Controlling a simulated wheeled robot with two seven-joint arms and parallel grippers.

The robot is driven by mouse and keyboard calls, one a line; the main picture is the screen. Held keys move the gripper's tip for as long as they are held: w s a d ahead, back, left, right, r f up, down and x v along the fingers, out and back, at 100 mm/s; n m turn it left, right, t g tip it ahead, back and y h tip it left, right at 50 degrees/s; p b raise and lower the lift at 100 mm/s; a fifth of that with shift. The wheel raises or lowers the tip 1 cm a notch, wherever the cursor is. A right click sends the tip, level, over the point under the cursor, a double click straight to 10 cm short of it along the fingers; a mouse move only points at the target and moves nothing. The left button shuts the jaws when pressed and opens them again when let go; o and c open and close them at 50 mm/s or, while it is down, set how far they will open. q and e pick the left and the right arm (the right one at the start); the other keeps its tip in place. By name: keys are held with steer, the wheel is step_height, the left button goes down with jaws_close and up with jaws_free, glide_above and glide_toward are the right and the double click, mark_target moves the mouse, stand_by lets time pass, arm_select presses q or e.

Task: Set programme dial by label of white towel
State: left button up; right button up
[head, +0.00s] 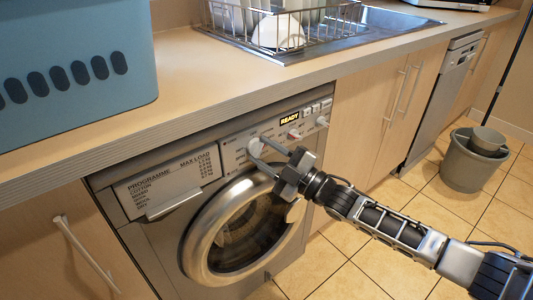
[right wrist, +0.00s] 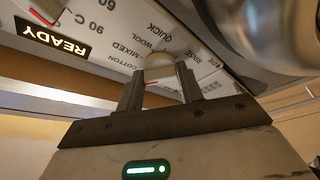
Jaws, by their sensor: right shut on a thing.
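The washing machine's programme dial (head: 254,145) is a pale round knob on the control panel. In the right wrist view the dial (right wrist: 160,66) sits between my right gripper's fingers (right wrist: 158,82); its red mark lies towards the COTTON label. MIXED, WOOL and QUICK are printed around it, upside down in this view. My right gripper (head: 262,152) is shut on the dial in the head view. No white towel or care label can be made out. My left gripper is not in view.
The round door (head: 190,245) is closed below the panel. A programme chart (head: 180,178) is on the drawer front. A lit READY display (head: 290,119) and another red-marked knob (head: 294,134) are to the right. A blue basket (head: 75,100) stands on the worktop; a grey bucket (head: 462,168) on the floor.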

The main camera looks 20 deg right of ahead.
steer(key=m+t, duration=0.1)
steer(key=m, duration=0.2)
steer(key=m+t+h, duration=0.1)
steer(key=m, duration=0.2)
steer(key=shift+s+a+f+h, duration=0.1)
steer(key=shift+a+f+h, duration=0.1)
steer(key=shift+h, duration=0.1)
steer(key=shift+m+t+h+p, duration=0.4)
steer(key=shift+m+t, duration=0.2)
steer(key=shift+m, duration=0.6)
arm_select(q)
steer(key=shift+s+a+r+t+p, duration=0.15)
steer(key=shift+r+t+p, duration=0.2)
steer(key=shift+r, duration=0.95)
arm_select(e)
steer(key=shift+m+t+h, duration=0.5)
steer(key=shift+m+h, duration=0.3)
steer(key=shift+m, duration=1.2)
steer(key=shift+a+f, duration=0.1)
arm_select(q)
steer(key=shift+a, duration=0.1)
arm_select(e)
steer(key=o, duration=1)
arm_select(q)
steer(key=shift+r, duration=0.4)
arm_select(e)
steer(key=v, duration=1.6)
